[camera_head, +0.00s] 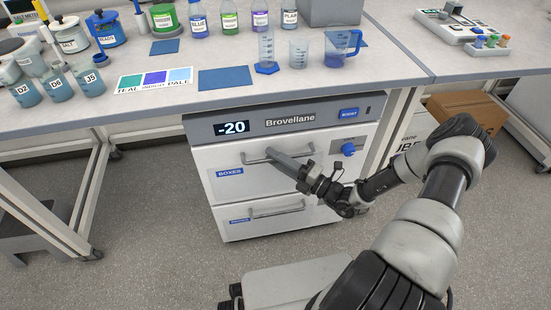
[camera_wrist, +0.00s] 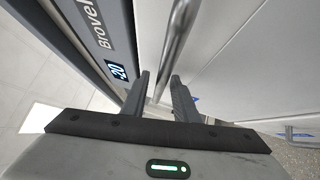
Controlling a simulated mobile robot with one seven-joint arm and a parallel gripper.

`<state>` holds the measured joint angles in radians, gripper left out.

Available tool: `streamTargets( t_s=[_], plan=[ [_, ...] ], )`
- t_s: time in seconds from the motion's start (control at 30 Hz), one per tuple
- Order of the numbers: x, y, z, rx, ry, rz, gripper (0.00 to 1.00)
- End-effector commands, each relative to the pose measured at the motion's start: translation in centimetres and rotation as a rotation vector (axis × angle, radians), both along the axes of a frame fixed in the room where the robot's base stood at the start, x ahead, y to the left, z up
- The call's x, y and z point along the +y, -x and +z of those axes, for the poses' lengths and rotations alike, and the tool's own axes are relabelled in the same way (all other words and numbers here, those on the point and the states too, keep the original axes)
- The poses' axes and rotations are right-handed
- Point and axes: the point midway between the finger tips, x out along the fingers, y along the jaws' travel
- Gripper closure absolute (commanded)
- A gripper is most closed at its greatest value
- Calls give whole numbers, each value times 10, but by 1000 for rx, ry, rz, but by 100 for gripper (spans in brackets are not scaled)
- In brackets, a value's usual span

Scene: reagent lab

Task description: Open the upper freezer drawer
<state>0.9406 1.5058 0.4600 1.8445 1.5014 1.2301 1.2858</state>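The under-bench freezer (camera_head: 290,120) has a grey top panel reading -20 and Brovellane. Its upper drawer (camera_head: 235,188) is white, labelled BOXES, and looks shut. The upper drawer's bar handle (camera_head: 256,159) runs across its front; in the wrist view the handle (camera_wrist: 177,40) is a grey bar passing down toward the gap between my fingers. My gripper (camera_head: 275,155) is at the middle of this handle. In the wrist view my gripper (camera_wrist: 159,80) has its fingers apart, with the bar between or just beyond the tips; contact is not clear.
A lower drawer (camera_head: 270,222) with its own handle sits below, looking shut. A blue knob (camera_head: 348,150) is at the freezer's right. The bench (camera_head: 120,98) above carries bottles, beakers and a blue jug (camera_head: 342,48). Cardboard boxes (camera_head: 465,105) stand to the right. Floor in front is open.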

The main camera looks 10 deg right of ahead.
Motion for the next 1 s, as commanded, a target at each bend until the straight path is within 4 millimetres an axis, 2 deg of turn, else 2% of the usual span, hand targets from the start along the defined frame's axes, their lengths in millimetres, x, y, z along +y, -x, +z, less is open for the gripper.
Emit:
streamTargets(
  t_s=[0.03,0.13,0.57,0.77,1.0],
  plan=[
    [0,0,0,0,0,0,82],
    [0,0,0,0,0,0,99],
    [-1,6,0,1,0,-1,100],
    [-1,27,1,4,-1,0,100],
    [-1,66,2,5,-2,-1,100]
  ],
)
